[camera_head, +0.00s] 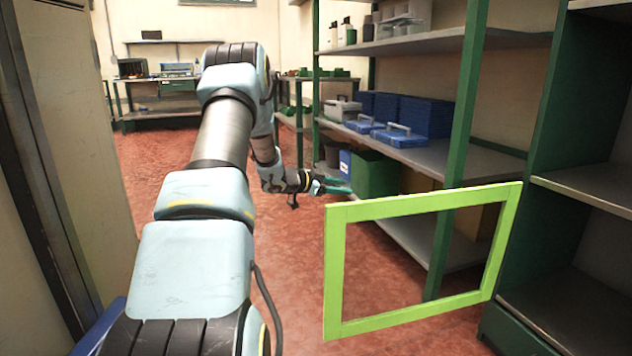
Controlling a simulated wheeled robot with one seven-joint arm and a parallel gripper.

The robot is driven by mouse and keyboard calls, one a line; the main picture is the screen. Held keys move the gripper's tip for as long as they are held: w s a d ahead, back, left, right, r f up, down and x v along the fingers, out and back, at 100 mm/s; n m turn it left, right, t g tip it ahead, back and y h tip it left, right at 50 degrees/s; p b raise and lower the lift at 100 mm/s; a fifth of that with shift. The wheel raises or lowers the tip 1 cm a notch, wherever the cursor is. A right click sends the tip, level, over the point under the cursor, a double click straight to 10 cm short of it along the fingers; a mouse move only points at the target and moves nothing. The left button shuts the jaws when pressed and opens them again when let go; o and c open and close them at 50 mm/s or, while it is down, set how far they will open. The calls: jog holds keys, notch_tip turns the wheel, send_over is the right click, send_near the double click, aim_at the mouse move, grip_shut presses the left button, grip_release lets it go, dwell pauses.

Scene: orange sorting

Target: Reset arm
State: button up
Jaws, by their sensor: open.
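My arm reaches forward from the bottom left and bends down in the middle of the head view. My gripper (338,188) is at its far end, small in the picture, pointing right toward the shelving. Its teal fingers look open, and I see nothing between them. A dark green bin (374,174) on the lower shelf appears just behind the fingers. I cannot tell whether they touch it. No oranges are in view.
A bright green frame (338,270) stands out in front of the shelving at right. Metal shelves (437,158) hold blue crates (425,117) and cases. A doorway edge (60,170) is close on the left. Red floor (150,150) is clear ahead toward a back workbench (165,80).

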jog(key=s+a+r+n+t+y, duration=0.2)
jog(key=s+a+r+n+y, duration=0.3)
jog(key=s+a+n+y, duration=0.5)
jog(key=s+a+f+n+g+y+p, duration=0.1)
jog(key=s+a+n+g, duration=0.15)
jog(key=s, duration=1.15)
jog(key=s+a+f+n+g+y+p, duration=0.15)
jog(key=s+g, duration=0.25)
jog(key=s, duration=0.9)
jog(key=w+p+v, duration=0.3)
jog(key=p+v, duration=1.5)
jog(key=v, duration=0.1)
jog(key=w+d+r+p+v, duration=0.1)
jog(key=w+p+v, duration=0.2)
jog(key=p+v, duration=1.5)
jog(key=shift+r+n+g+p, duration=0.35)
jog(key=shift+r+n+p, duration=0.05)
jog(key=shift+r+p, duration=0.15)
jog(key=shift+a, duration=0.1)
